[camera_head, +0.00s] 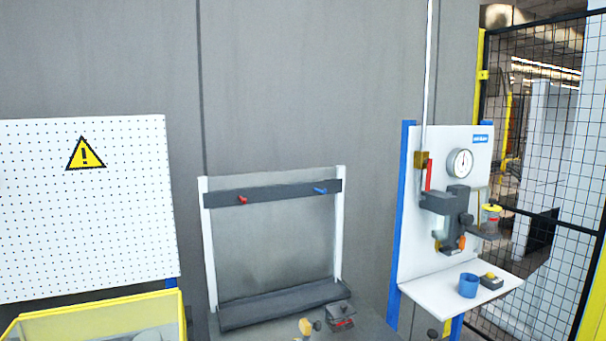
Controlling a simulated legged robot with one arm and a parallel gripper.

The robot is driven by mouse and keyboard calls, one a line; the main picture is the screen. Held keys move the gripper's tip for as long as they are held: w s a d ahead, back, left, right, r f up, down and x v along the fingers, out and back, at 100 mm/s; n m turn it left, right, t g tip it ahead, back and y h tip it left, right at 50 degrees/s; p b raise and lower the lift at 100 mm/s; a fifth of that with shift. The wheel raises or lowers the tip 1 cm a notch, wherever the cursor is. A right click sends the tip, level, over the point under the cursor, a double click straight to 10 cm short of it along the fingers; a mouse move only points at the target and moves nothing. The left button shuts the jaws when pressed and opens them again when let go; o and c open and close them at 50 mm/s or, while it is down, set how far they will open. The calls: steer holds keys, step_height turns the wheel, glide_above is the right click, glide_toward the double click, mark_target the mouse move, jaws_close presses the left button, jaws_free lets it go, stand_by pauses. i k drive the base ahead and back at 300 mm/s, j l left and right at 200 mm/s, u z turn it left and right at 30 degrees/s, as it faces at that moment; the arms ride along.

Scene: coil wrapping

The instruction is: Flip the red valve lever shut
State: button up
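The red valve lever (428,175) is on the white panel (413,225) at the right. It is a thin red bar standing about upright, beside a brass-coloured valve body (421,160) at the foot of a tall thin pale pipe (430,70). Its lower end meets a dark grey fitting (455,205). My gripper cannot be made out in this view, and nothing is seen touching the lever.
A round gauge (460,163) sits right of the lever. A white shelf (425,290) below holds a blue cup (468,286) and a small dark box (491,282). A rack (340,230), a pegboard (60,220) and a yellow-rimmed bin (100,304) stand left. A mesh fence (545,235) closes the right.

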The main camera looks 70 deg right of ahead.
mark_target(427, 161)
steer(key=z, duration=3.05)
steer(key=i+l+z, duration=0.1)
steer(key=i+l, duration=1.4)
